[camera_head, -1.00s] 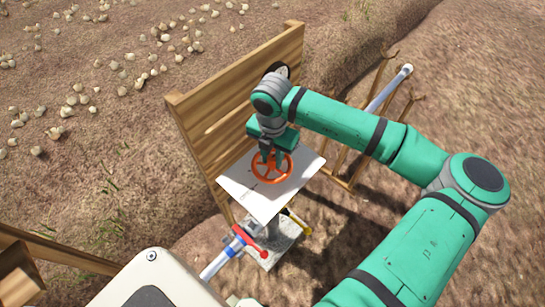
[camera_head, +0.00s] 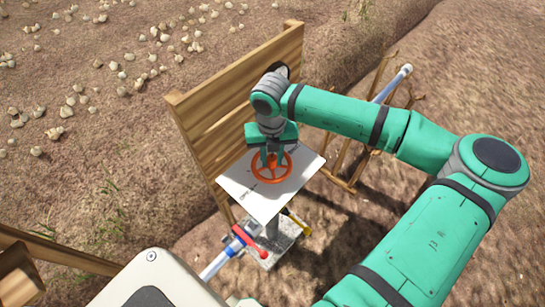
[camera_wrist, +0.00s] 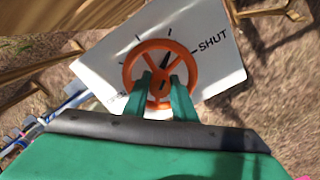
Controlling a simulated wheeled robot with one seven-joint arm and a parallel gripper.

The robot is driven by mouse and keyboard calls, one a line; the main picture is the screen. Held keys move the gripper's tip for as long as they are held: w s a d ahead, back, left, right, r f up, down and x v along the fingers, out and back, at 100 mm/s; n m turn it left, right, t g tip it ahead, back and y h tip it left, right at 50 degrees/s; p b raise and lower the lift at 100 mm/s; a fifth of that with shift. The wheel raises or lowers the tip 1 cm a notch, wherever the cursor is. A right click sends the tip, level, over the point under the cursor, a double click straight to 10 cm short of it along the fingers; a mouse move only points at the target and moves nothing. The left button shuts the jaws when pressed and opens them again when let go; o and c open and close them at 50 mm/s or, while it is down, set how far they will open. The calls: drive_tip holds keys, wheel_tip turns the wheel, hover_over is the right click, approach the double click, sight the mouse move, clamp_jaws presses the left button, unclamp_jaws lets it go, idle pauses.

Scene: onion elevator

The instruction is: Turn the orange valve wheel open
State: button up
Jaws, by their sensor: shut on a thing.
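The orange valve wheel (camera_head: 272,182) lies over a white plate (camera_head: 240,189) in front of a wooden board. My gripper (camera_head: 270,160) comes down onto the wheel from above. In the wrist view the wheel (camera_wrist: 191,66) is near the middle, with the word SHUT (camera_wrist: 213,40) on the plate to its right and several black tick marks around it. A small dark pointer shows near the hub, aimed upward, apart from the SHUT mark. My gripper's green fingers (camera_wrist: 163,88) reach inside the rim and are shut on the wheel. Their tips are partly hidden among the spokes.
The wooden board (camera_head: 240,95) stands close behind the plate. Below are a red-handled valve (camera_head: 247,243), a yellow handle (camera_head: 298,222) and a pale pipe (camera_head: 215,263). A wooden rack with a pipe (camera_head: 391,84) stands behind my arm. Onions lie on soil at upper left.

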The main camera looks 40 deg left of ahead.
drive_tip(key=n, duration=0.3)
drive_tip(key=shift+n, duration=0.4)
drive_tip(key=n, duration=0.3)
drive_tip(key=shift+s+n, duration=0.1)
drive_tip(key=shift+n, duration=0.2)
drive_tip(key=n, duration=0.3)
drive_tip(key=shift+n, duration=0.4)
drive_tip(key=n, duration=0.3)
drive_tip(key=shift+d, duration=0.1)
drive_tip(key=n, duration=0.7)
drive_tip(key=shift+n, duration=0.4)
drive_tip(key=n, duration=0.2)
drive_tip(key=shift+n, duration=0.3)
drive_tip(key=n, duration=0.3)
drive_tip(key=shift+w+d+n, duration=0.15)
drive_tip(key=shift+w+n, duration=0.05)
drive_tip(key=shift+n, duration=0.5)
drive_tip(key=shift+s, duration=0.1)
drive_tip(key=shift+s, duration=0.1)
